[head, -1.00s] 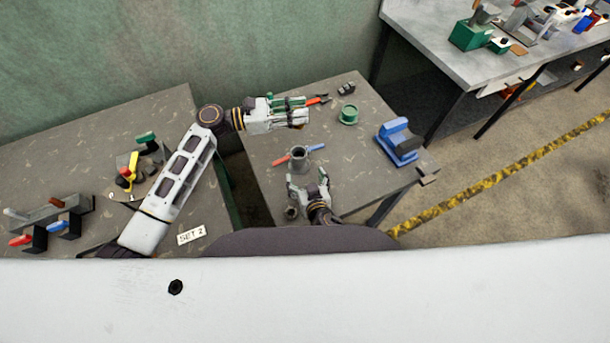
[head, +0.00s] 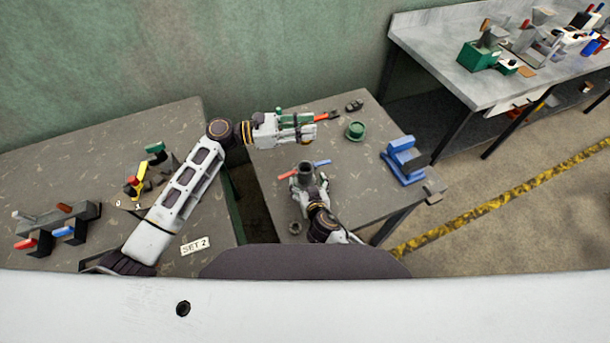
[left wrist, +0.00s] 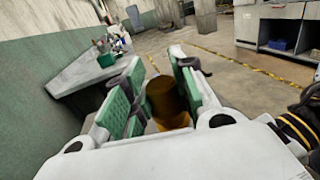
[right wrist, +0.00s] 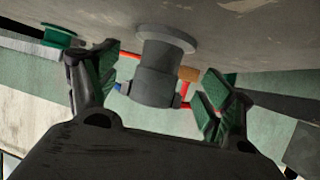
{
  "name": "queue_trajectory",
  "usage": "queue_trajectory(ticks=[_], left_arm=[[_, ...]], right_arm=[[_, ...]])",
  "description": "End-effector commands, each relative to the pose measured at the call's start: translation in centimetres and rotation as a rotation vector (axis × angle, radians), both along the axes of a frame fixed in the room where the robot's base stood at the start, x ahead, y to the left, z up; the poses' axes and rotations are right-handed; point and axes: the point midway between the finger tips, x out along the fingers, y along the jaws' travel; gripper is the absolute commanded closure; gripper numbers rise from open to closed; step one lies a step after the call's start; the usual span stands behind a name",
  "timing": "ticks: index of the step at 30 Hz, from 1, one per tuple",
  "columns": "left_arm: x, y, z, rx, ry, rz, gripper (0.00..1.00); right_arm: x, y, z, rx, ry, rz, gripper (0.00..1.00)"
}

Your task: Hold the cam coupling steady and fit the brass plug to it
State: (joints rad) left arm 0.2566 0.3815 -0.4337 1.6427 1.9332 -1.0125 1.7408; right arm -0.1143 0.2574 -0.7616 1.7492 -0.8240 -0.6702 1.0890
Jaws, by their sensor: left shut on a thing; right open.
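The grey cam coupling (head: 306,169) stands upright on the right-hand table, with a red lever at its left and a blue lever at its right. My right gripper (head: 308,181) is open at the coupling's near side. In the right wrist view, the coupling (right wrist: 154,82) is between the spread green-padded fingers (right wrist: 161,72), with no clear grip on it. My left gripper (head: 313,130) is above the table, beyond the coupling. In the left wrist view it is shut on the brass plug (left wrist: 165,100).
A green round part (head: 355,131) and a blue vise-like block (head: 403,160) stand to the right. A red-tipped tool (head: 328,116) and a small dark part (head: 354,105) lie at the back. A small grey ring (head: 295,227) lies near the front edge.

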Motion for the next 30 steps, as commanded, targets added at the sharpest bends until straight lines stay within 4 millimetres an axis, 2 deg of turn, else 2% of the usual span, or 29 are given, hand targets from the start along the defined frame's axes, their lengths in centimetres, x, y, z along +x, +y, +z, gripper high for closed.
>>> queue_trajectory(ticks=[18, 30], left_arm=[[0.0, 0.0, 0.1, -0.002, -0.001, 0.0, 1.0], [0.0, 0.0, 0.1, -0.002, -0.001, 0.0, 1.0]], right_arm=[[4.3, 0.9, -2.1, 0.0, 0.0, 0.0, 0.19], [4.7, 1.0, -2.3, 0.001, 0.0, 0.0, 0.19]])
